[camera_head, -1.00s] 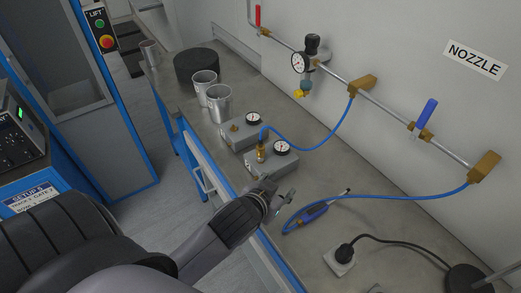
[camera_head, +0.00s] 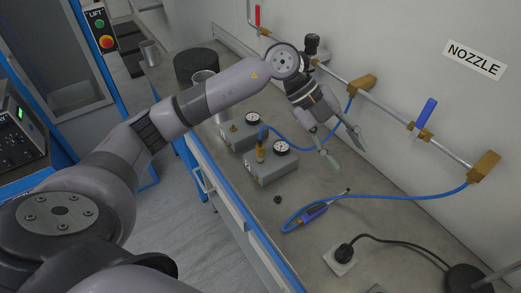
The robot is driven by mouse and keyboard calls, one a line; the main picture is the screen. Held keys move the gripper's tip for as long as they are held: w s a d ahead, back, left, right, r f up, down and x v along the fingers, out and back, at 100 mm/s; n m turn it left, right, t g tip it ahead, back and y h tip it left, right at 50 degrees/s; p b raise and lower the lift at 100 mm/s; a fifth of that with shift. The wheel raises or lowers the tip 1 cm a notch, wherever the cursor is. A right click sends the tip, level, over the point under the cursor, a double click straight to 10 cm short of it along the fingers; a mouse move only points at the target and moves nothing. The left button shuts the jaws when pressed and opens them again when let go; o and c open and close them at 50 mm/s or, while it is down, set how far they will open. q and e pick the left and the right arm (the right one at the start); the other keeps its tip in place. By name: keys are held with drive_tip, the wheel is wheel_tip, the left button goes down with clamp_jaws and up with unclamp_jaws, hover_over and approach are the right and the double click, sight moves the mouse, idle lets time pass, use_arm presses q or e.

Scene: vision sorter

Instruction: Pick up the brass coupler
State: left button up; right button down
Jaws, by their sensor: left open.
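The brass coupler (camera_head: 261,152) stands upright on the left end of the nearer grey gauge box (camera_head: 272,172), with the blue hose at its top. My left gripper (camera_head: 345,151) is open and empty, its fingers spread and pointing down to the right. It is to the right of the coupler, in front of the wall, and apart from it. My left arm crosses the picture from the lower left. My right gripper does not show.
A second gauge box (camera_head: 236,140) with a brass fitting stands just behind. A small black piece (camera_head: 277,199) and a blue air tool (camera_head: 313,212) lie on the bench (camera_head: 240,178). A pipe with valves runs along the wall.

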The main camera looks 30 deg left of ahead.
use_arm(q)
drive_tip(key=w+a+n+y, duration=0.25)
drive_tip(key=a+y, duration=0.35)
drive_tip(key=a, duration=0.7)
wheel_tip(320, 180, up, 2)
drive_tip(key=n+y, duration=0.3)
drive_tip(key=n, duration=0.1)
hover_over(260, 144)
drive_tip(key=shift+m+g, duration=0.25)
drive_tip(key=shift+g, duration=0.05)
drive_tip(key=f+p, duration=0.2)
drive_tip(key=f, duration=0.9)
drive_tip(key=shift+a, duration=0.2)
drive_tip(key=f+p, duration=0.1)
drive_tip(key=f, duration=0.2)
drive_tip(key=f+p, duration=0.1)
drive_tip(key=shift+w+f+p, duration=0.25)
drive_tip(key=shift+f+p, duration=0.05)
drive_tip(key=shift+f, duration=0.45)
drive_tip(key=shift+c, duration=0.2)
clamp_jaws()
